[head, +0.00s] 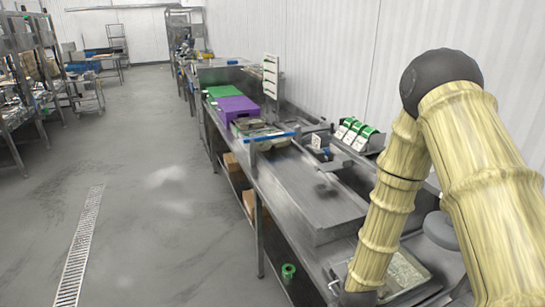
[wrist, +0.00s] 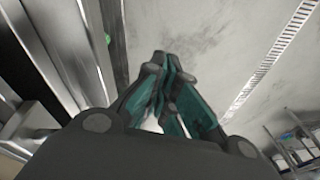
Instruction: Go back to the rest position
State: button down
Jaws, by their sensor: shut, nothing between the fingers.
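My gripper (wrist: 165,75) shows in the wrist view with its dark and teal fingers drawn together and nothing held between them. Behind the fingertips lies the bare grey floor (wrist: 210,45), with the edge of a metal bench (wrist: 45,45) on the left. In the head view my bamboo-patterned arm reaches down over the near end of the steel bench (head: 305,190). My gripper itself is not visible in the head view; the arm's lower end is at the bottom edge of the picture.
A tray (head: 405,275) lies on the bench beside my arm. A floor drain (head: 78,250) crosses the open floor on the left. Shelving (head: 20,75) stands at the far left.

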jog(key=s+d+f+m+h, duration=0.15)
jog(key=s+f, duration=0.25)
jog(key=s, duration=0.4)
jog(key=s+d+f+g, duration=0.1)
jog(key=s+d+f, duration=0.2)
jog(key=s, duration=0.6)
jog(key=s+d+f+m, duration=0.15)
jog(key=s+f, duration=0.25)
jog(key=s, duration=0.4)
notch_tip(320, 180, down, 12)
jog(key=b, duration=1.2)
jog(key=shift+r+n, duration=0.2)
jog(key=shift+n, duration=0.1)
jog(key=shift+w+a, duration=0.1)
jog(key=shift+w, duration=0.05)
